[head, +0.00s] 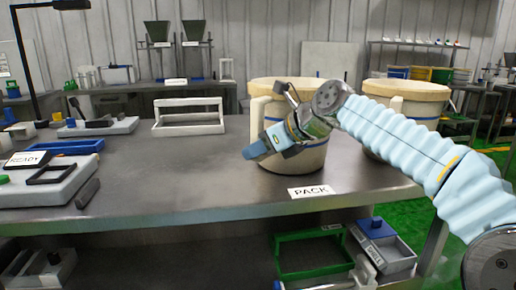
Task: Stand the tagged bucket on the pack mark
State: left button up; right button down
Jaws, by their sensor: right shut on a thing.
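A cream bucket (305,160) stands upright on the grey metal table, just behind the white PACK label (311,191). Its side handle (257,118) is at its left. My right gripper (254,147) reaches across the bucket's front from the right and is shut at the handle side; the fingers cover part of the handle. A second cream bucket (420,104) stands further right, partly hidden behind my right arm. I cannot make out a tag on either bucket. My left gripper is not in view.
A white frame (188,126) stands on the table left of the buckets. A READY panel (40,185) with dark frames is at the left. A green tray (310,262) and a grey bin (385,252) sit below the tabletop. The table's middle front is clear.

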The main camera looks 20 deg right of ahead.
jog(key=shift+f, duration=0.1)
jog(key=c, duration=0.8)
grip_release()
jog(key=shift+c, duration=0.2)
jog(key=shift+o, duration=0.6)
jog(key=shift+f, duration=0.2)
jog(key=o, duration=0.7)
jog(key=shift+r, duration=0.1)
jog(key=p+v, duration=0.3)
jog(key=v, duration=0.6)
